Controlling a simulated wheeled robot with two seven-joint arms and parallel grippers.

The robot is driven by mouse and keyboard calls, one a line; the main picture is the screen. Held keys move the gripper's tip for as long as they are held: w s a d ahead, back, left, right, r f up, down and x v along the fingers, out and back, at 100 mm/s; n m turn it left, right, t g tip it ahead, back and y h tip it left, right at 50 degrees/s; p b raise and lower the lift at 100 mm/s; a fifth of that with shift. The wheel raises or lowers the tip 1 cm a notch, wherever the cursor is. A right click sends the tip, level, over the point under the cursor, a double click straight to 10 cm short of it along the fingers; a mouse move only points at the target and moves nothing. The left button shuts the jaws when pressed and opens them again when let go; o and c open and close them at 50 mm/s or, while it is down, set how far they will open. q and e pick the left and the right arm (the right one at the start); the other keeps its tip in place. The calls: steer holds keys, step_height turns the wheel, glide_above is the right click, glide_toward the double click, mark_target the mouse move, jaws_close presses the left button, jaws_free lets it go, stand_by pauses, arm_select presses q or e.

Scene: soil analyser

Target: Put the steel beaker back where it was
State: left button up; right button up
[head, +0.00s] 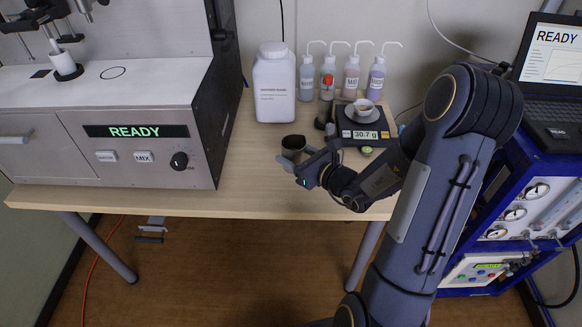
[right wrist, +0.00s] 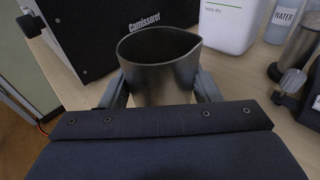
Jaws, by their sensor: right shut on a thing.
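The steel beaker (head: 293,142) is a dark grey metal cup with an open, lipped top. It is upright at the front of the bench, right of the analyser. My right gripper (head: 298,158) is shut on it, and in the right wrist view its fingers sit on either side of the beaker (right wrist: 160,72). The beaker looks empty as far as I can see inside. Its base is hidden, so I cannot tell whether it touches the bench. My left gripper is not in view.
A white jar (head: 274,85), several wash bottles (head: 352,76) and a scale (head: 362,132) reading 30.7 with a small cup stand behind. Bare bench (head: 245,170) lies left of the beaker.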

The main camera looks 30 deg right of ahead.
mark_target(291, 158)
steer(key=w+f, duration=0.1)
steer(key=f, duration=0.1)
steer(key=w+f, duration=0.2)
steer(key=shift+w+d, duration=0.1)
steer(key=shift+d, duration=0.3)
steer(key=f, duration=0.3)
steer(key=shift+w+f+b, duration=0.2)
steer(key=shift+f+b, duration=0.05)
steer(key=shift+b, duration=0.1)
steer(key=shift+f, duration=0.15)
steer(key=o, duration=1.1)
